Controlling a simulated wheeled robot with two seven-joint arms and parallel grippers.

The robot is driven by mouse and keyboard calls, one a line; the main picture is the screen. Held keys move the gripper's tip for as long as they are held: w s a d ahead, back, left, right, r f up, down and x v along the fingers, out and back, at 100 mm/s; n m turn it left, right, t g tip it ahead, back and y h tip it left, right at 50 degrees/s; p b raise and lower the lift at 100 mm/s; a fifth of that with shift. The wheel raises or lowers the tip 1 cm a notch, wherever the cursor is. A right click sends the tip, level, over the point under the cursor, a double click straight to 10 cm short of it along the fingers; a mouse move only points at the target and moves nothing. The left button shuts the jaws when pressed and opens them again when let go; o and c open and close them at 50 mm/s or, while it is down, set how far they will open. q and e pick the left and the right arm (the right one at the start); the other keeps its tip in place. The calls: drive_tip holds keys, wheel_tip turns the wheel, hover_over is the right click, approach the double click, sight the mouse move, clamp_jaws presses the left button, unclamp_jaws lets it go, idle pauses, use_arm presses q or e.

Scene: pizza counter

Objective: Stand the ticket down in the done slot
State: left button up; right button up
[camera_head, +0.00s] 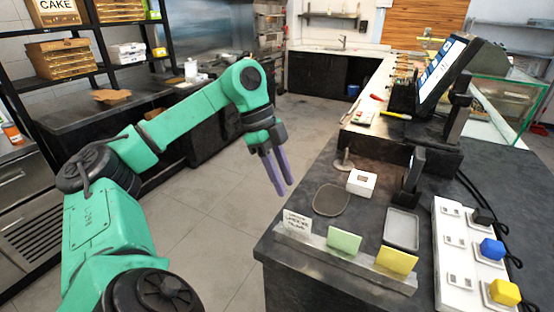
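A grey rail (340,265) runs along the counter's front edge. A white card with dark writing too small to read (297,225) stands at its left end. A green card (344,240) stands in the middle and a yellow card (397,260) toward the right. I cannot tell which slot is the done slot. My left gripper (285,191) hangs fingers down beyond the counter's left edge, above the floor in the picture. Its two fingers show a narrow gap with nothing between them, and it is apart from all the cards. My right gripper is not in view.
The floor left of the counter is clear.

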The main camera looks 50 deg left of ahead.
use_arm(q)
drive_tip(key=p+v, duration=0.1)
drive_tip(key=v, duration=0.4)
drive_tip(key=shift+r, duration=0.1)
idle(0.4)
